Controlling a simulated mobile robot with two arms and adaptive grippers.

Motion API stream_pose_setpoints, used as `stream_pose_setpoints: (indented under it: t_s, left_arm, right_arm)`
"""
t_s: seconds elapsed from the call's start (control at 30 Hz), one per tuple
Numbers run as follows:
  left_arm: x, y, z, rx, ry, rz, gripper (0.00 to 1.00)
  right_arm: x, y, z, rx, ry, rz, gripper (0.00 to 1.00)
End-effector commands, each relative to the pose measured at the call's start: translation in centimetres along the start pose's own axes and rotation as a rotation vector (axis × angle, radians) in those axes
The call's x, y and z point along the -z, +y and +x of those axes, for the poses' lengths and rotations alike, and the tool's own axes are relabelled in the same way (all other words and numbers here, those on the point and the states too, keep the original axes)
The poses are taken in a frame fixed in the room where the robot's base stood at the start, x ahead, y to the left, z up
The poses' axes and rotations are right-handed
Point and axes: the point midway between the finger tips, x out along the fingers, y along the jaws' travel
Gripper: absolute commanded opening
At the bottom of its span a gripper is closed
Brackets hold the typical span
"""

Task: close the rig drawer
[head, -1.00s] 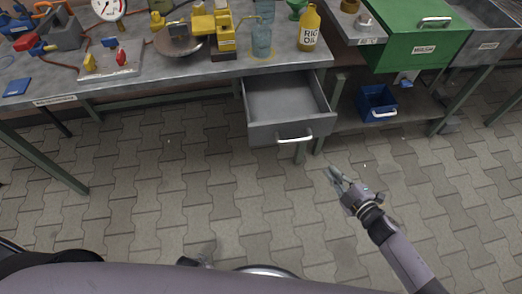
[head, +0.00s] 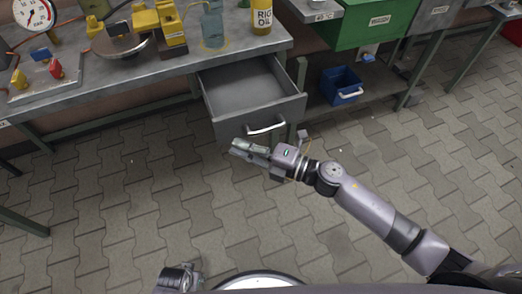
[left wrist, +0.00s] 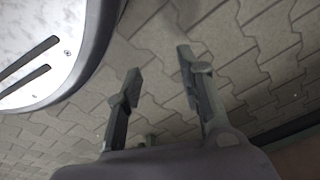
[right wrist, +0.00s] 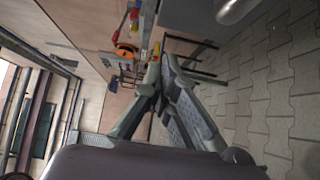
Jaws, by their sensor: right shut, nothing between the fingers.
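The grey rig drawer (head: 240,84) is pulled out from under the bench and looks empty. Its front panel faces me and carries a pale bar handle (head: 266,125). My right gripper (head: 234,148) is shut and empty, just in front of and below the left part of the drawer front. I cannot tell whether it touches the panel. In the right wrist view its fingertips (right wrist: 160,72) meet, and a rounded metal bar at the top right looks like the handle. My left gripper (left wrist: 158,62) is open and empty above the paving, away from the drawer.
The bench top (head: 110,75) holds a gauge, yellow parts, a blue-tinted jar and a yellow oil bottle (head: 262,16). A blue bin (head: 341,86) stands on the low shelf right of the drawer, below a green wash tank (head: 375,25). The paved floor before the drawer is clear.

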Motion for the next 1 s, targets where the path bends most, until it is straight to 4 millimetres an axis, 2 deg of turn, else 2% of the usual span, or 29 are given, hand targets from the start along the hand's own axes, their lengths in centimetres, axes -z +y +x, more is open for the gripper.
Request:
stream_pose_setpoints:
  t_s: [0.03, 0.1, 0.3, 0.83, 1.0]
  left_arm:
    - [-0.1, 0.0, 0.1, 0.0, -0.001, 0.0, 0.35]
    - [-0.1, 0.0, 0.2, -0.001, 0.001, 0.0, 0.35]
    - [1.1, 0.0, -0.7, 0.0, 0.012, -0.001, 0.35]
    - [1.5, -0.1, -1.1, 0.002, 0.016, -0.002, 0.35]
    - [1.2, 0.0, -1.3, 0.001, 0.003, -0.003, 0.35]
  right_arm:
    - [0.0, 0.2, 1.2, -0.003, 0.001, -0.001, 0.0]
    - [-0.6, 0.0, 2.2, -0.002, -0.003, -0.003, 0.0]
    - [-2.4, -0.1, 3.8, 0.0, -0.002, -0.001, 0.0]
    - [-3.0, -0.1, 4.3, 0.001, -0.002, 0.001, 0.0]
    - [-3.8, -0.1, 5.2, -0.001, -0.001, 0.0, 0.0]
